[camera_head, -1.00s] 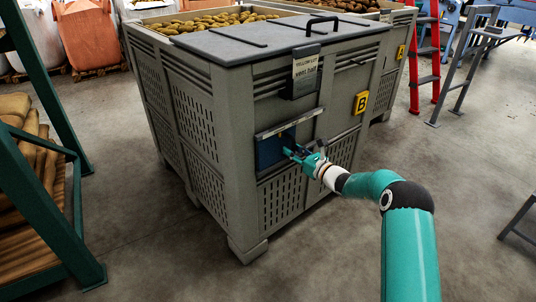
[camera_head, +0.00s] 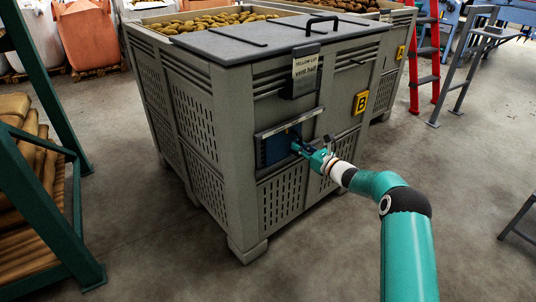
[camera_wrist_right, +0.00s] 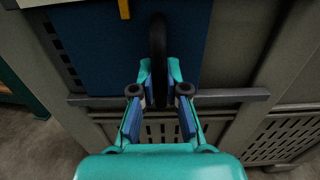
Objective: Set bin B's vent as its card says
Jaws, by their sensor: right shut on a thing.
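Bin B is the grey slatted bin (camera_head: 215,110) with a yellow B plate (camera_head: 360,102) on its front. Its card (camera_head: 305,68) hangs below the lid and appears to read "YELLOW LOT vent half". The vent's blue slide plate (camera_head: 276,149) sits under a pale strip (camera_head: 290,123) low on the front. My right gripper (camera_head: 298,147) is at the plate's right side. In the right wrist view, my right gripper (camera_wrist_right: 160,88) is shut on the upright black handle (camera_wrist_right: 158,50) of the blue plate (camera_wrist_right: 105,50). My left gripper is out of view.
A dark lid (camera_head: 270,38) covers the bin's front part, with potatoes (camera_head: 215,20) behind it. A green rack (camera_head: 85,225) with sacks stands at left. A red ladder (camera_head: 425,60) stands at back right. The floor before the bin is clear.

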